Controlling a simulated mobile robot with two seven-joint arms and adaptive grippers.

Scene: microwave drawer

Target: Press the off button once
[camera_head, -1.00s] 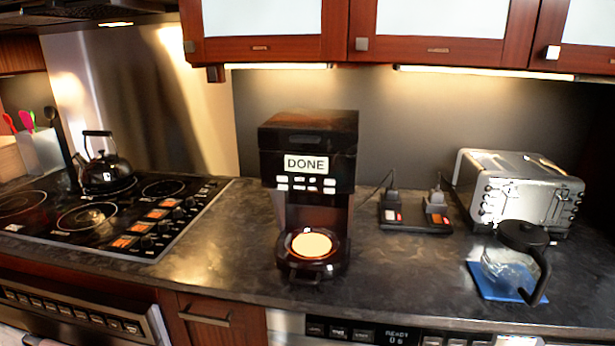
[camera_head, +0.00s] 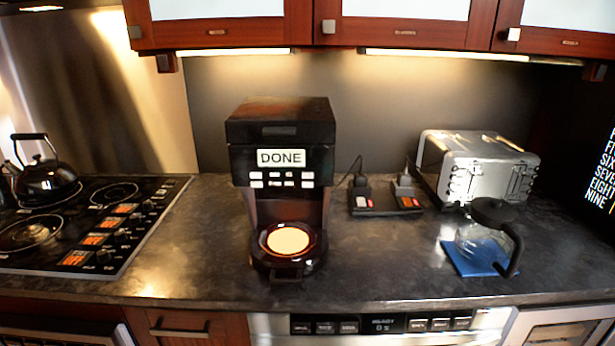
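Labels on the small buttons are too small to read, so I cannot tell which one is the off button. A drawer appliance (camera_head: 270,329) is built in below the counter's front edge. Its dark control strip (camera_head: 345,326) has buttons left and right of a small display (camera_head: 383,325) with blurred text. The black coffee maker (camera_head: 280,125) stands on the counter with a "DONE" display (camera_head: 281,158) and two rows of pale buttons (camera_head: 281,179) under it. Neither of my grippers is in view.
A black power strip (camera_head: 387,202) with plugs and a lit red switch lies right of the coffee maker. A steel toaster (camera_head: 478,165) and a glass carafe (camera_head: 482,245) on a blue mat (camera_head: 462,266) are further right. The stove (camera_head: 85,235) and kettle (camera_head: 45,178) are left.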

